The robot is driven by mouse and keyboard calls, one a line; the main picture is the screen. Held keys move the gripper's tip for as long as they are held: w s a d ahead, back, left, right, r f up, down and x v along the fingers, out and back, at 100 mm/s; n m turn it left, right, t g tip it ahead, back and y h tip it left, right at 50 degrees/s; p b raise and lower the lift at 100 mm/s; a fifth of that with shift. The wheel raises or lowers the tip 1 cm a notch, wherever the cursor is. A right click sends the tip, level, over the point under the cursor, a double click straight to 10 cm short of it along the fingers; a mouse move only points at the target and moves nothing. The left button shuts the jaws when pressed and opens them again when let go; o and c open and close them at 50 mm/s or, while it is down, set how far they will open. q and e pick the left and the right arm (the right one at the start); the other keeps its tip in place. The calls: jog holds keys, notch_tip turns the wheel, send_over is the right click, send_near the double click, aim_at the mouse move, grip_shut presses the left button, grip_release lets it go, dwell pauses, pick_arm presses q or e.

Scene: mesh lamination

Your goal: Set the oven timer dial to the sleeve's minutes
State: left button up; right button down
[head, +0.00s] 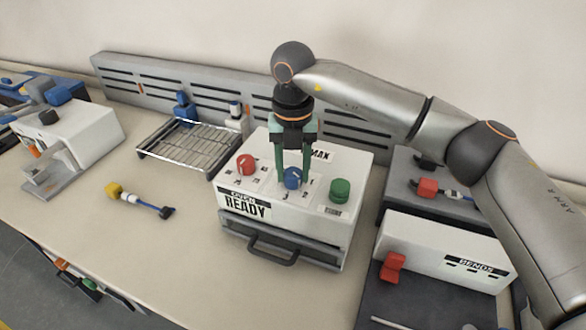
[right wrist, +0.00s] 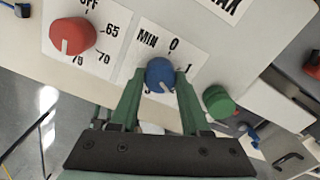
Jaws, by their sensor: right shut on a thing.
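The oven (head: 330,222) is a white box with a black "OVEN READY" label on its front and a dark handle below. Its blue timer dial (head: 292,178) sits in the middle of the top and also shows in the right wrist view (right wrist: 160,73). A white scale there reads "MIN", 0 and 1; the lower numbers are partly hidden. A white mark shows on the dial's lower part. My right gripper (head: 293,172) comes from above and is shut on the blue dial, green fingers on either side. My left gripper is not in view. I cannot make out a sleeve.
A red dial (head: 247,164) and a green knob (head: 340,188) flank the blue dial closely. A wire rack (head: 188,148) stands behind left. A yellow-and-blue tool (head: 140,200) lies on the open bench at left.

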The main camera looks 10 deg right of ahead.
aim_at(293, 172)
dwell(0.4)
jog(key=shift+c, duration=1.9)
grip_release()
jog(key=shift+r, duration=0.1)
notch_tip(293, 172, up, 12)
jog(key=shift+r, duration=0.2)
